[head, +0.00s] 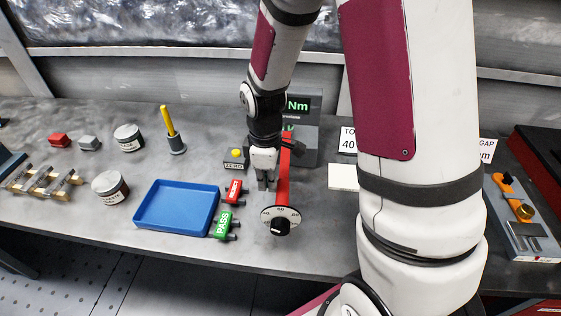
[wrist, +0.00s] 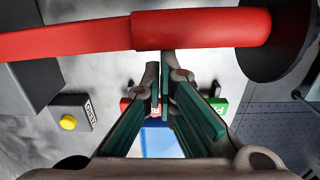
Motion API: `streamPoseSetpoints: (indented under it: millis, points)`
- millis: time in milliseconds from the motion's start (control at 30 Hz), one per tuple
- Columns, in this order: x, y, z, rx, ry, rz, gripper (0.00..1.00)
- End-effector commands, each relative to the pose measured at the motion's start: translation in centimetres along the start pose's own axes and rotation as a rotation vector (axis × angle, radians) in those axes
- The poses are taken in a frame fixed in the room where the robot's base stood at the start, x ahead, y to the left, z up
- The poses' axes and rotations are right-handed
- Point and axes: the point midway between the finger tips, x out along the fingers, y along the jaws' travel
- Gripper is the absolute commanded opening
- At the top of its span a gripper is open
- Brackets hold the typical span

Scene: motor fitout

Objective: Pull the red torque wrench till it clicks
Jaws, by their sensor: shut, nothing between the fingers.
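The red torque wrench (head: 283,186) lies along the bench, with its round numbered dial end (head: 280,219) toward the front edge. The wrench's far end is at the grey tester with the green "Nm" display (head: 298,104). My gripper (head: 266,184) is shut and empty, just left of the wrench shaft. In the wrist view the red handle (wrist: 200,28) crosses the top of the picture, and my closed fingertips (wrist: 164,68) are right beside it. I cannot tell whether they touch it. My arm hides part of the tester.
A ZERO box with a yellow button (head: 236,153) is near my gripper. Jars and fittings stand farther left. A gauge block (head: 531,240) is at the right.

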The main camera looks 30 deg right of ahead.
Motion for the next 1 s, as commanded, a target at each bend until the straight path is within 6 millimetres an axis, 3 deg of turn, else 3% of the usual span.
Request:
streamPoseSetpoints:
  millis: [433, 1000]
  points:
    - [0.0, 0.0, 0.0, 0.0, -0.001, 0.0, 0.0]
    - [0.0, 0.0, -2.0, 0.001, -0.001, -0.001, 0.0]
